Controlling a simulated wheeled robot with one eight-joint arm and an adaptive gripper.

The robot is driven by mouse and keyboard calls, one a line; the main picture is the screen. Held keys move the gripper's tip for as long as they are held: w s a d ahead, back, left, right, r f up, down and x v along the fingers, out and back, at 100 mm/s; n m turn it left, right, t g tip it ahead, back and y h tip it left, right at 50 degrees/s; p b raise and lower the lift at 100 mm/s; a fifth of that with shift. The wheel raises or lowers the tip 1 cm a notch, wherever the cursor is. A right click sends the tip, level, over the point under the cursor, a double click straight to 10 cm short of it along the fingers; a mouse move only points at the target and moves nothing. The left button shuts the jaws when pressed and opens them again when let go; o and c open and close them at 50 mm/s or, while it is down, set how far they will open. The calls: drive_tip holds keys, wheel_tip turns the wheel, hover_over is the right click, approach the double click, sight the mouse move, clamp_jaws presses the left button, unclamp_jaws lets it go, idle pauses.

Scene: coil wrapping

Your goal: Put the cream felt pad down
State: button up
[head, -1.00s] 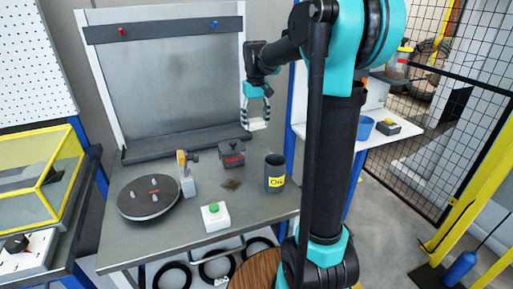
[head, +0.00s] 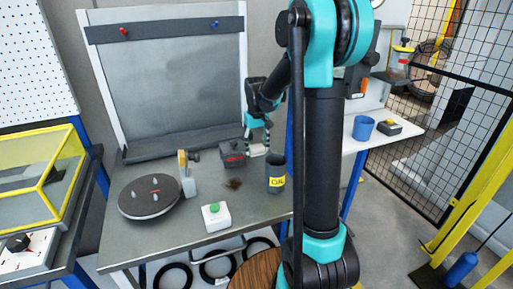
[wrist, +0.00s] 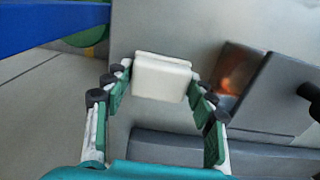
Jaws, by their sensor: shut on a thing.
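The cream felt pad (wrist: 160,78) is a pale, thick rectangular block in the wrist view. My gripper (wrist: 158,88) is shut on it, with the fingertips at its left and right ends. In the head view my gripper (head: 258,148) is low over the back right of the grey workbench (head: 180,238), between the dark red-labelled box and the oil cup. The pad is small and hard to make out there. I cannot tell whether it touches the bench top.
The dark box (head: 233,154) stands just left of my gripper, and the dark oil cup (head: 276,172) stands in front. A round turntable (head: 135,205), a green-button box (head: 215,218) and a dark stain (head: 233,184) lie further left and forward. The bench's front right is clear.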

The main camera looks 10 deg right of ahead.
sight(257, 146)
drive_tip(key=shift+f, duration=0.1)
drive_tip(key=o, duration=1)
drive_tip(key=shift+o, duration=0.2)
wheel_tip(257, 146, up, 12)
